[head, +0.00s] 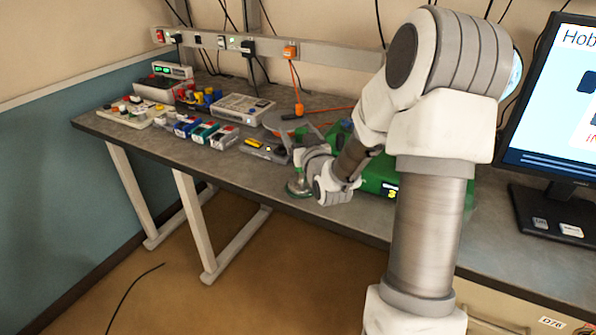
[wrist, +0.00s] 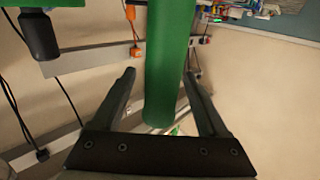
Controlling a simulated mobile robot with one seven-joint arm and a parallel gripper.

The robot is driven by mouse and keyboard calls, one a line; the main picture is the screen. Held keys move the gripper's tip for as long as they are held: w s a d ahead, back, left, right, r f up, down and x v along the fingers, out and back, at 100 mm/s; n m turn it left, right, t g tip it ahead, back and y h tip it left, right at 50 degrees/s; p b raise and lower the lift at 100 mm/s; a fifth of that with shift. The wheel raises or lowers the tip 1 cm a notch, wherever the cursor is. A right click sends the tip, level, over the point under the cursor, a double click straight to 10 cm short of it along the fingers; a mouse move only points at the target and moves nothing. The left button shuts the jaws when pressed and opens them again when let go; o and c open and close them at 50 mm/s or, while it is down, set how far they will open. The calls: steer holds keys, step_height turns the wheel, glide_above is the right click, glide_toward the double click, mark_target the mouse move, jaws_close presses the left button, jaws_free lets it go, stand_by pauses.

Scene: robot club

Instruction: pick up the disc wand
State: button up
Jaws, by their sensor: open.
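The disc wand (head: 298,187) seems to be the item with a greenish round disc near the bench's front edge, beside my wrist in the head view. A green cylinder, likely its handle (wrist: 172,60), runs down the middle of the wrist view. My gripper (wrist: 159,74) is open, with one finger on each side of this green cylinder. Gaps show between the cylinder and both fingers, so they look apart from it. In the head view my wrist partly hides the wand, and the fingers cannot be made out clearly.
A green case (head: 376,178) stands right behind my wrist, partly hidden by my arm. A grey tray (head: 264,150) and several small coloured boxes (head: 203,132) lie to the left. A monitor (head: 552,110) stands at right. The front left bench strip is clear.

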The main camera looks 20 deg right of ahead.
steer(key=shift+w, duration=0.15)
jaws_close()
stand_by(0.4)
stand_by(1.0)
